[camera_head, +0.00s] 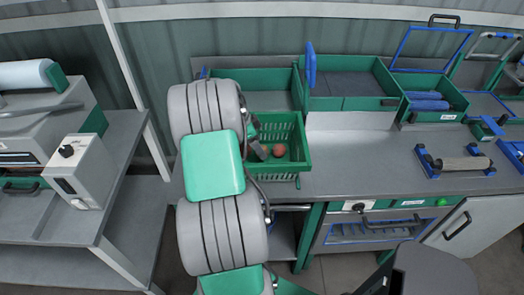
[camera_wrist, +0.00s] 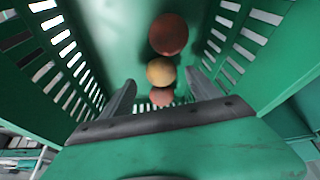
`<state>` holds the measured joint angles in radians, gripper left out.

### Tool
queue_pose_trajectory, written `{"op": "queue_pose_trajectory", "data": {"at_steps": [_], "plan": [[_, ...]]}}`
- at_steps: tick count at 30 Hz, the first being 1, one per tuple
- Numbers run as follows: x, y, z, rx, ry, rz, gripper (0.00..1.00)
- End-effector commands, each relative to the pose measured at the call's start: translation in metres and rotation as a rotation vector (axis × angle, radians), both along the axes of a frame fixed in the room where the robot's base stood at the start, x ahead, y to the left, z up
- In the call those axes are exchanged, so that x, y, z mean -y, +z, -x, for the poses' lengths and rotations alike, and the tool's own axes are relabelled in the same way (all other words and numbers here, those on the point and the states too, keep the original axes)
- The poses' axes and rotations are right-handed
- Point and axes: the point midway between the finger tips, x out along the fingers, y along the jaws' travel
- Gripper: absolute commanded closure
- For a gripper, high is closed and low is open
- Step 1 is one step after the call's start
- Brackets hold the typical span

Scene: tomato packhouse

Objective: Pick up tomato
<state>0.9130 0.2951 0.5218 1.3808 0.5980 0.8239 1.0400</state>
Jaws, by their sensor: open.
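Inside a slatted green crate (camera_head: 302,150) on the bench, the head view shows a reddish tomato (camera_head: 279,150), with my gripper (camera_head: 258,147) reaching in at its left. In the wrist view three tomatoes lie in a row on the crate floor: a dark red one (camera_wrist: 168,34) farthest up, a yellow-orange one (camera_wrist: 161,71) in the middle and a reddish one (camera_wrist: 161,97) nearest the fingers. My gripper (camera_wrist: 160,92) is open, with a dark finger on each side of the nearest tomato in the picture. I cannot tell whether the fingers touch it. My arm hides the crate's left part in the head view.
The crate's slatted walls (camera_wrist: 62,48) rise close on both sides of my gripper. Behind stand green bins (camera_head: 352,103). A roller in a blue frame (camera_head: 460,164) lies to the right on the grey bench (camera_head: 370,165), which has clear room between.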

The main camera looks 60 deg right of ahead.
Motion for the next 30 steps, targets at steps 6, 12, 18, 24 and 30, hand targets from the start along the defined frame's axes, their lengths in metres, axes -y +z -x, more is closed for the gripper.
{"op": "queue_pose_trajectory", "data": {"at_steps": [6, 12, 18, 24, 30], "plan": [[0.009, -0.029, 0.007, -0.001, 0.002, -0.001, 0.29], [0.009, -0.032, 0.007, 0.0, 0.004, 0.0, 0.29], [0.009, -0.032, 0.007, 0.0, 0.004, 0.0, 0.44], [0.009, -0.032, 0.007, 0.001, 0.005, -0.001, 0.6], [0.009, -0.032, 0.007, 0.0, 0.005, 0.0, 0.74]]}}
